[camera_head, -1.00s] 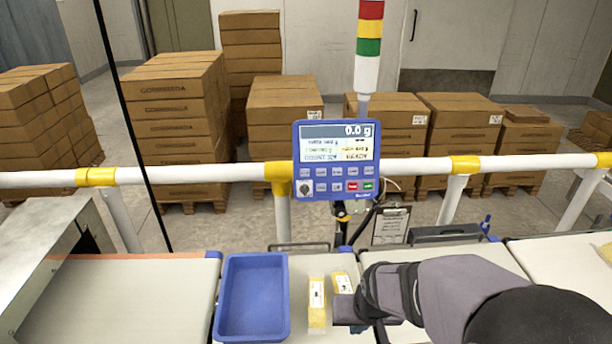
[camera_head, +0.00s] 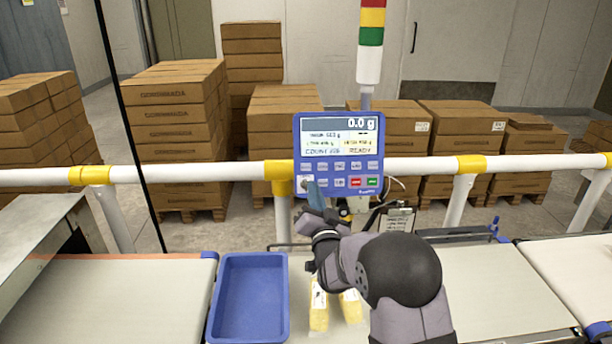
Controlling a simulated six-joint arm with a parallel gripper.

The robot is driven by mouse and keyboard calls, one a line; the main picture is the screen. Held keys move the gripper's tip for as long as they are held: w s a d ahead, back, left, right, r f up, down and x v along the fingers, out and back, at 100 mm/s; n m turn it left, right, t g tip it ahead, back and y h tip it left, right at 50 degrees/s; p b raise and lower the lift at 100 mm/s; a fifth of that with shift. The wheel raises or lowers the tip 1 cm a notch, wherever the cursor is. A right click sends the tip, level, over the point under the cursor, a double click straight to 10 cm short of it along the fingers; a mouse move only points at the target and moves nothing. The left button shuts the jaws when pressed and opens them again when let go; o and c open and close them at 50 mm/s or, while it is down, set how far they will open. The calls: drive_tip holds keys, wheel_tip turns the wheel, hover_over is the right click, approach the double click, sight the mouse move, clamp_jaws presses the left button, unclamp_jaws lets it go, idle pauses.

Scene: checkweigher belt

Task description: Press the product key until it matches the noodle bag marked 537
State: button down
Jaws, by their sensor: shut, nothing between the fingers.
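The blue checkweigher panel (camera_head: 339,124) is mounted on the white rail. Its screen reads 0.0 g, with smaller lines below that look like COUNT and READY; the product name is too small to read. Rows of keys (camera_head: 340,167) sit under the screen, with a red and a green key at lower right. My gripper (camera_head: 311,184) is shut and empty, its tip over the panel's lower left keys. I cannot tell whether it touches one. Two yellow noodle bags (camera_head: 319,312) with white labels lie on the belt, partly behind my arm; their numbers are unreadable.
An empty blue tray (camera_head: 217,300) stands on the belt left of the bags. The white rail (camera_head: 215,172) crosses behind the belt. A signal tower (camera_head: 369,65) rises behind the panel, and a clipboard (camera_head: 399,220) hangs to its right. Stacked cartons (camera_head: 170,125) stand further back.

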sight(306, 167)
drive_tip(key=shift+s+a+r+m+t+b, duration=0.1)
drive_tip(key=shift+a+r+m+t+b, duration=0.15)
drive_tip(key=shift+r+t, duration=0.35)
drive_tip(key=shift+s+a+r+m+t+b, duration=0.1)
drive_tip(key=shift+a+r+m+t+b, duration=0.2)
drive_tip(key=shift+t, duration=0.5)
drive_tip(key=shift+s+a+r+m+t+b, duration=0.1)
drive_tip(key=shift+r+m+t+b, duration=0.05)
drive_tip(key=shift+r+t, duration=0.45)
drive_tip(key=shift+w+f, duration=0.15)
drive_tip(key=shift+w, duration=0.05)
drive_tip(key=shift+w+f+b, duration=0.4)
drive_tip(key=shift+w+b, duration=0.15)
drive_tip(key=shift+w, duration=0.8)
drive_tip(key=shift+w+f+b, duration=0.4)
drive_tip(key=shift+w+b, duration=0.2)
drive_tip(key=shift+w, duration=0.75)
drive_tip(key=shift+w+f+b, duration=0.4)
drive_tip(key=shift+w+b, duration=0.15)
drive_tip(key=shift+w, duration=0.8)
drive_tip(key=shift+w+f+b, duration=0.15)
drive_tip(key=shift+w+b, duration=0.05)
drive_tip(key=shift+b, duration=0.25)
